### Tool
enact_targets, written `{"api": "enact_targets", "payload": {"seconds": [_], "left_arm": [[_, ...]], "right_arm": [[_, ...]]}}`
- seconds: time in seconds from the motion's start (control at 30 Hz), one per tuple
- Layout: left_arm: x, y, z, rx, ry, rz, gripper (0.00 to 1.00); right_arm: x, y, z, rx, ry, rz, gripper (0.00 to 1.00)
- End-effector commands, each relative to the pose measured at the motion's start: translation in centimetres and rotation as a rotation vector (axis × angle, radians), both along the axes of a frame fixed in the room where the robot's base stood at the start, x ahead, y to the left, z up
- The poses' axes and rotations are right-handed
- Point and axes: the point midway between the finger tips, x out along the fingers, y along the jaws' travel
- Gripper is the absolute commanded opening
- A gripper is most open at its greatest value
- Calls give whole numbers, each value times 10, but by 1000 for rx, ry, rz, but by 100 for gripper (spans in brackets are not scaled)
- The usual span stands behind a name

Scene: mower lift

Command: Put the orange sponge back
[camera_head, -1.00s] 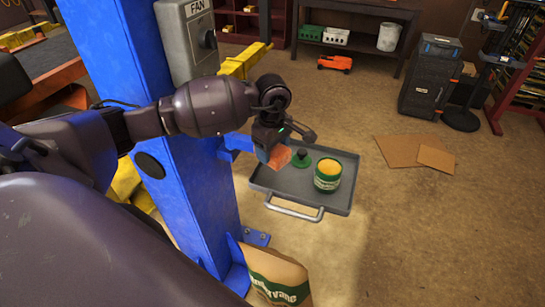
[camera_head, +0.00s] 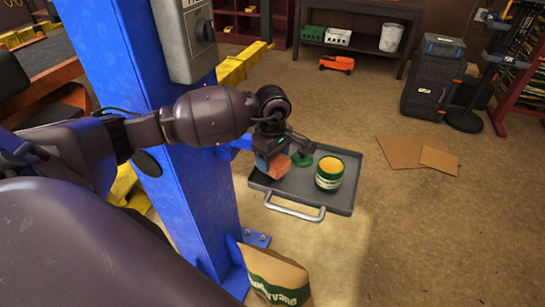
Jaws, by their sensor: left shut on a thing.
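The orange sponge (camera_head: 279,166) is in my left gripper (camera_head: 275,160), over the left part of the grey tray (camera_head: 338,204). The gripper is shut on it; I cannot tell whether the sponge touches the tray. A green and white tin (camera_head: 329,174) with a yellow-orange top stands on the tray, right of the sponge. A green lid-like piece (camera_head: 303,158) lies behind the sponge, partly hidden by the gripper. My right gripper is not in view.
The tray is by a blue post (camera_head: 185,200) carrying a grey fan switch box (camera_head: 185,38). A printed paper bag (camera_head: 274,277) stands at the post's foot. Cardboard sheets (camera_head: 405,151) lie on the floor to the right. Open floor lies right of the tray.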

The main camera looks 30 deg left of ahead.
Motion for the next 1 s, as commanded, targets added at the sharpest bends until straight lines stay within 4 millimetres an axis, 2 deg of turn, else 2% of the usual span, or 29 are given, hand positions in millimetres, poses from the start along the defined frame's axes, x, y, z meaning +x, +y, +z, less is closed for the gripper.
{"api": "enact_targets", "payload": {"seconds": [0.07,0.1,0.27,0.67,0.8,1.0], "left_arm": [[0,0,0,0,-1,0,41],[0,0,0,0,0,0,66],[0,0,0,-1,-1,0,89],[0,0,6,-1,-1,0,89],[0,-1,17,-3,-1,0,89],[1,0,54,1,-5,-1,89]], "right_arm": [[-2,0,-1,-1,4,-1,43],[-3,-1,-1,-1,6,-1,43],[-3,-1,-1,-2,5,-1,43],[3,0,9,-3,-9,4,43],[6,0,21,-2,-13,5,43],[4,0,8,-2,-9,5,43]]}}
